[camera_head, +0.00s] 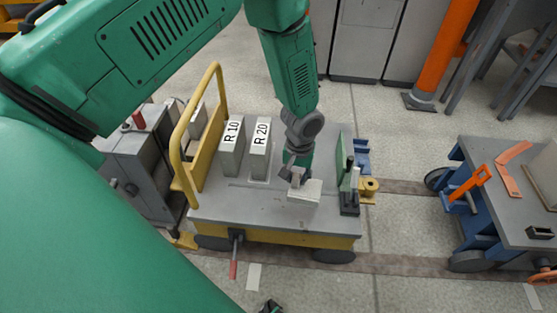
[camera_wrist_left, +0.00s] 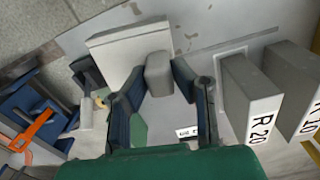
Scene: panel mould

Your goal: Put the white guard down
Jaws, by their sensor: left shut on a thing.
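The white guard (camera_head: 305,193) is a pale block-like piece with a raised grip. It is at the front right of the grey cart top (camera_head: 225,203). My left gripper (camera_head: 293,175) is shut on it from above. In the left wrist view the guard (camera_wrist_left: 122,52) shows as a wide plate, and its grey grip (camera_wrist_left: 159,74) sits between the two fingers (camera_wrist_left: 160,90). I cannot tell whether its underside touches the cart top. A small dark tip at the bottom edge of the head view may be my right gripper (camera_head: 270,307); its fingers are mostly cut off.
Grey blocks marked R 10 (camera_head: 231,148) and R 20 (camera_head: 260,150) stand left of the gripper. A green upright panel (camera_head: 345,172) and dark fixture (camera_head: 350,202) stand close right. A yellow rail (camera_head: 178,150) borders the left. Bare cart top lies in front of the blocks.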

